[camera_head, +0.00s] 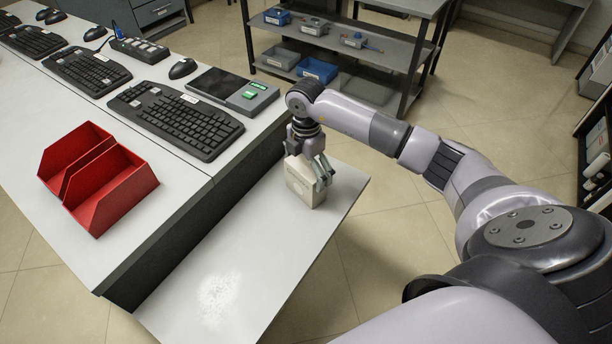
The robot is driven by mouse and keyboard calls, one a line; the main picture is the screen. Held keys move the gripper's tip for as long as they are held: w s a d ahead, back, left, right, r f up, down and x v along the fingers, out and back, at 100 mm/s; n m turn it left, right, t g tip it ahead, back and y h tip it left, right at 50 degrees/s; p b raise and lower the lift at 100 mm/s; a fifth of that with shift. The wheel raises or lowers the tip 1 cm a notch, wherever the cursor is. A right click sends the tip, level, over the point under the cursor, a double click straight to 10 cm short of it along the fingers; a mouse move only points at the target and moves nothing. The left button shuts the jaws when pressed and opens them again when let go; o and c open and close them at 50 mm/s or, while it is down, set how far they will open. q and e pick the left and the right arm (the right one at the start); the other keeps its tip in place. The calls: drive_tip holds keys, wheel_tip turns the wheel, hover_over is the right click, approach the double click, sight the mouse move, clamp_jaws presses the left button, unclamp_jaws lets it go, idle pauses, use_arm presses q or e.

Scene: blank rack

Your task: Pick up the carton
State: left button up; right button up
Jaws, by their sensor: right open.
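The carton (304,186) is a small off-white box standing on the white lower table (262,256), near its far right end. My right gripper (321,178) points down at the carton from above. Its fingers are open and reach over the carton's top and right side. Whether the fingers touch it cannot be told. The gripper hides part of the carton's top. My left gripper is not in view.
Red bins (112,187) stand on the higher white desk (165,205) at left, with several keyboards (176,120) and mice behind. A grey shelf rack (345,52) with blue boxes stands beyond my right arm. The front of the lower table is clear.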

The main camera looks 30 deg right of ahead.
drive_tip(key=shift+c, duration=0.4)
drive_tip(key=c, duration=0.7)
drive_tip(key=shift+r, duration=0.1)
